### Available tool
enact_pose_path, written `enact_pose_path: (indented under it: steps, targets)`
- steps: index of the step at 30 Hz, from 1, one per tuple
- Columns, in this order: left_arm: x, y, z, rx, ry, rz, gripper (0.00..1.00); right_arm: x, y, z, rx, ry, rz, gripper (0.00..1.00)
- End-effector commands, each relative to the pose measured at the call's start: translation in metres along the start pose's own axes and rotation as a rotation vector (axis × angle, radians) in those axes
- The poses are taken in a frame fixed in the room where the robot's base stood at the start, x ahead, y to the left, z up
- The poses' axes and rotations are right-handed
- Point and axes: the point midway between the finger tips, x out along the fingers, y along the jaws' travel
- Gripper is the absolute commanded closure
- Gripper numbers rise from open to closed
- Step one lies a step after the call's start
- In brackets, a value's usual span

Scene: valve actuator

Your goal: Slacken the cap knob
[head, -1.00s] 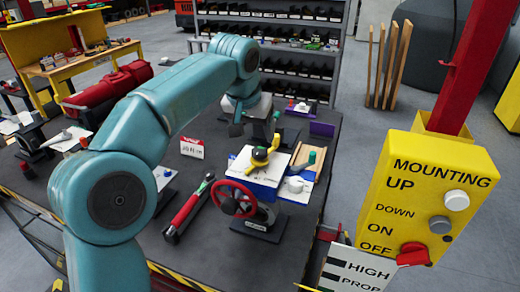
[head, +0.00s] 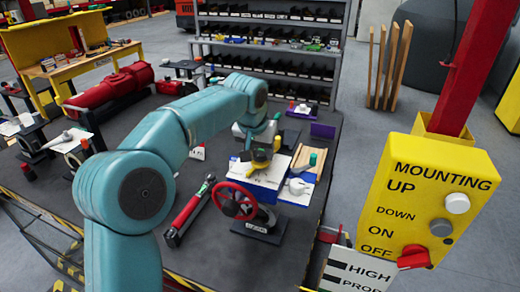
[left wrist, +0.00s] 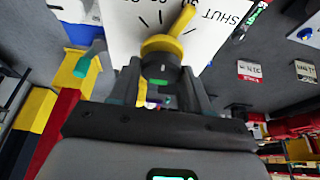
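The valve actuator's white plate (head: 262,172) stands on the dark table in the head view. It also shows in the left wrist view with the word SHUT (left wrist: 220,20). A yellow lever (left wrist: 168,42) sits over the plate. The round dark cap knob (left wrist: 161,68), with a green mark, is in front of the lever. My left gripper (head: 259,148) is down at the knob from above. In the left wrist view its two fingers (left wrist: 160,80) are apart, one on each side of the knob. I cannot tell whether they touch it. My right gripper is not in view.
A red handwheel (head: 236,201) stands in front of the plate. A red tool (head: 190,213) lies to its left. A wooden block (head: 308,157) and a white part (head: 297,187) are to the right. A yellow control box (head: 425,200) fills the right foreground.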

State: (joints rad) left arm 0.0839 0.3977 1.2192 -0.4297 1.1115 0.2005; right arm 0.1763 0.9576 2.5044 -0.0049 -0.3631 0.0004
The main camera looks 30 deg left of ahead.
Motion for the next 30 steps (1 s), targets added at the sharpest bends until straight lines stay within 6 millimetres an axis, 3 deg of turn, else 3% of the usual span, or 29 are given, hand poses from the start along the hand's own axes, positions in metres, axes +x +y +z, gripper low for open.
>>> enact_pose_path:
  steps: [17, 30]
  targets:
    - [-0.0054, 0.0016, 0.0004, -0.043, -0.001, -0.014, 0.84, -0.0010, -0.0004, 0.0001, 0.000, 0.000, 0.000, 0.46]
    - [-0.0064, 0.0055, -0.0017, -0.349, 0.002, -0.141, 0.84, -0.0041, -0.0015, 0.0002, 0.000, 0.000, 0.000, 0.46]
